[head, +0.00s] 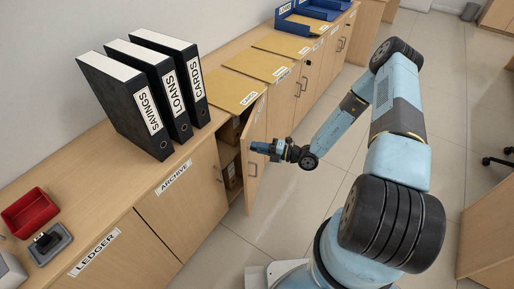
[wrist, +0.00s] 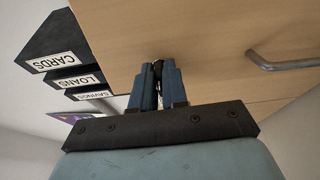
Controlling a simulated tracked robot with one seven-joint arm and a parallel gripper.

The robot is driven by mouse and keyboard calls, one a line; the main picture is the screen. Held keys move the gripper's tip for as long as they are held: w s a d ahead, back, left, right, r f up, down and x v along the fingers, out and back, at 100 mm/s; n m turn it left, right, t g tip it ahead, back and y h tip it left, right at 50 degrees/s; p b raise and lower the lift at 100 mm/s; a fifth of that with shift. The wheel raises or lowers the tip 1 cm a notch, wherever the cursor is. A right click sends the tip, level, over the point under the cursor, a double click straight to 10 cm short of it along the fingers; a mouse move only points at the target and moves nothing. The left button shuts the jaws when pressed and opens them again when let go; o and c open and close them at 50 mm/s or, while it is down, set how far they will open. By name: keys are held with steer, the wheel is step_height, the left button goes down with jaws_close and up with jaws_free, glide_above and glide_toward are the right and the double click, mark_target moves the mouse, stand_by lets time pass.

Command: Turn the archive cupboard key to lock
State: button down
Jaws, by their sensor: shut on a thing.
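The archive cupboard stands below a label reading ARCHIVE (head: 173,178). Its left door (head: 188,208) is closed. Its right door (head: 256,172) stands ajar, swung out from the cupboard front, with shelves and boxes showing behind it. My gripper (head: 256,147) is at the outer face of the open door. In the wrist view my gripper (wrist: 157,72) is shut on a small dark key (wrist: 158,68) at the door's wooden face. Most of the key is hidden between the fingers, so its turn angle cannot be told.
Black binders (head: 153,100) marked SAVINGS, LOANS and CARDS stand on the counter above. A red tray (head: 30,212) sits at the left. A metal door handle (wrist: 285,62) sticks out right of my fingers. Open tiled floor (head: 300,210) lies before the cupboards.

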steer(key=shift+w+d+f, duration=0.1)
steer(key=shift+d+f, duration=0.05)
stand_by(0.4)
steer(key=c, duration=1.2)
jaws_free()
steer(key=shift+c, duration=0.2)
steer(key=v, duration=1.3)
steer(key=shift+s+d, duration=0.2)
steer(key=shift+d, duration=0.1)
